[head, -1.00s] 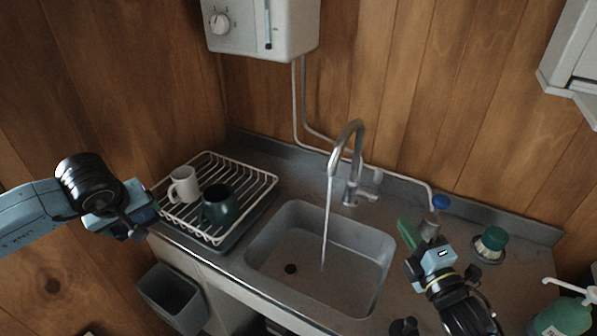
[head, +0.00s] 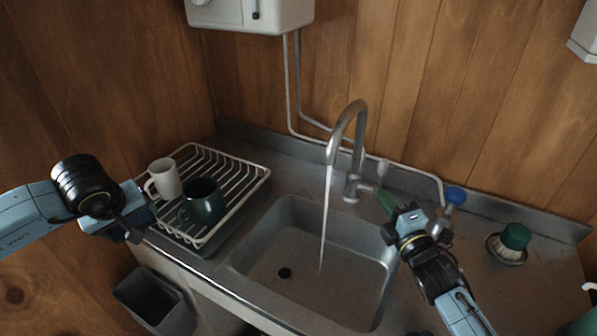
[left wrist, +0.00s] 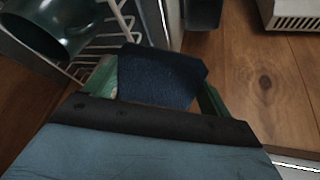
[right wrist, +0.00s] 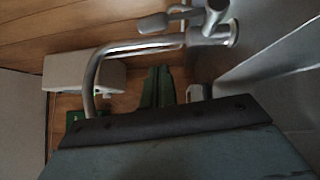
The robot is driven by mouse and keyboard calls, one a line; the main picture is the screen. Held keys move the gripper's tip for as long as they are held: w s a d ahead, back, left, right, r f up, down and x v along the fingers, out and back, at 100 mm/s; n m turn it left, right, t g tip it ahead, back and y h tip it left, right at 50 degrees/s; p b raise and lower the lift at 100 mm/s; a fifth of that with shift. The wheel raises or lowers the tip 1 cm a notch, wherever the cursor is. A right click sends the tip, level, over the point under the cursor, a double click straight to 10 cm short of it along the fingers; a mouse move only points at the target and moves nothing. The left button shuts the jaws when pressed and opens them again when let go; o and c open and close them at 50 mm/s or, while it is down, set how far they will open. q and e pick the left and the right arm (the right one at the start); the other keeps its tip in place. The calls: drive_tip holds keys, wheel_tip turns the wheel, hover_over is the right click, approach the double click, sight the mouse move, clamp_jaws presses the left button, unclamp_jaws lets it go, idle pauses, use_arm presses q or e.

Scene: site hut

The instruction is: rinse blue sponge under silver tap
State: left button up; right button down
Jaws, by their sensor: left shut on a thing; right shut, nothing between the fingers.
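The silver tap (head: 357,125) arches over the sink (head: 300,258), and a thin stream of water (head: 324,232) falls from its spout into the basin. The tap also fills the upper part of the right wrist view (right wrist: 130,46). My left gripper (head: 140,222) is beside the front left of the dish rack, away from the water. It is shut on the dark blue sponge (left wrist: 160,78), seen between its green fingers in the left wrist view. My right gripper (head: 385,201) is shut and empty, its green fingers just right of the tap's base. Whether they touch the tap is unclear.
A white dish rack (head: 236,212) left of the sink holds a white mug (head: 163,180) and a dark green mug (head: 205,202). A grey bin (head: 150,298) is below it. A blue-capped bottle (head: 454,197) and a green-topped brush (head: 512,240) stand to the right. The basin looks empty.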

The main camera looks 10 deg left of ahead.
sight(381, 179)
drive_tip(key=w, duration=0.6)
drive_tip(key=shift+d+r, duration=0.3)
drive_tip(key=shift+r, duration=0.1)
